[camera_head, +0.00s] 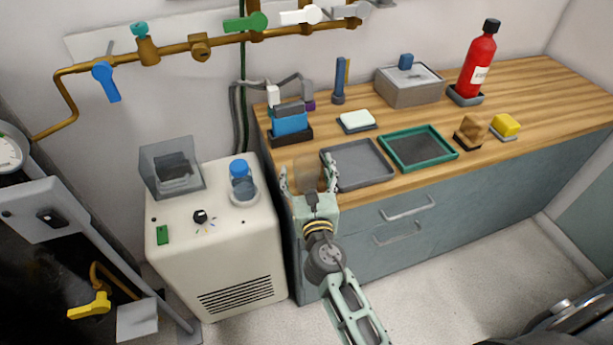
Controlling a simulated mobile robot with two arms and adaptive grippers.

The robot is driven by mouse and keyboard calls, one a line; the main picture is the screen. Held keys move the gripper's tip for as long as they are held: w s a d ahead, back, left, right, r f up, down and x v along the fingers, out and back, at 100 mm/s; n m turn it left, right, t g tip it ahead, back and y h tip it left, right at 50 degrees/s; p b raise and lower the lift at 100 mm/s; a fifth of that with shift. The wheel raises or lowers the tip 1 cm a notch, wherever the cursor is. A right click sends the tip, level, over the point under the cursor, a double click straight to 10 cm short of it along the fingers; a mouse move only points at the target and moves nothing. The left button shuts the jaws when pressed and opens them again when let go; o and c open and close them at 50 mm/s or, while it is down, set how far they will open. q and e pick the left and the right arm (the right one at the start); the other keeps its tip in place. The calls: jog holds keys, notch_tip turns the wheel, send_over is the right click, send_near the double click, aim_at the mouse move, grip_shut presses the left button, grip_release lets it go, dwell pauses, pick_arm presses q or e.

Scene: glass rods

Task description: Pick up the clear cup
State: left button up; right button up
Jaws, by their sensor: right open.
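A clear, faintly tinted cup (307,168) stands upright near the front left edge of the wooden counter (375,112). It is hard to see, and its lower part is hidden by my right gripper. My right gripper (309,175) is open, with one finger on the left and one on the right of the cup. I cannot tell whether either finger touches it. My left gripper is not in view.
A grey tray (357,180) lies close to the right finger, with a green-rimmed tray (455,153) beyond it. A blue item (289,123) stands behind the cup. A white machine (220,275) with a blue-capped container (240,168) stands left of the counter.

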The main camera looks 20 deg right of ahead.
jog(key=shift+c, duration=0.2)
jog(key=c, duration=1.2)
